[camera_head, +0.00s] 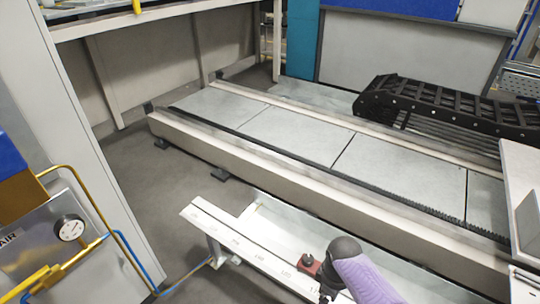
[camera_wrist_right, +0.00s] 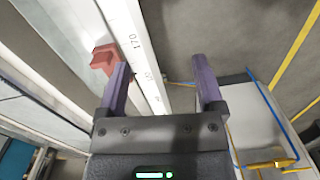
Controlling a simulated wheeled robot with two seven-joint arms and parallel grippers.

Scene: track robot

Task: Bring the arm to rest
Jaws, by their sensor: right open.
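My right gripper (camera_wrist_right: 163,82) is open in the right wrist view, with its two purple fingers spread and nothing between them. A white rail with printed numbers (camera_wrist_right: 140,45) runs beyond the fingers. A small red block (camera_wrist_right: 104,58) is at the rail, past the left-hand finger; I cannot tell whether they touch. In the head view my right arm, purple with a dark joint (camera_head: 345,250), comes in at the bottom over the numbered rail (camera_head: 240,240), beside the red block (camera_head: 309,264). The arm hides part of the rail there. My left gripper is not in view.
A long low track bed (camera_head: 300,135) crosses the middle, with a black cable chain (camera_head: 440,105) at the right. A panel with a pressure gauge (camera_head: 70,228) and yellow and blue pipes stands at the left. Bare floor (camera_head: 165,185) lies between.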

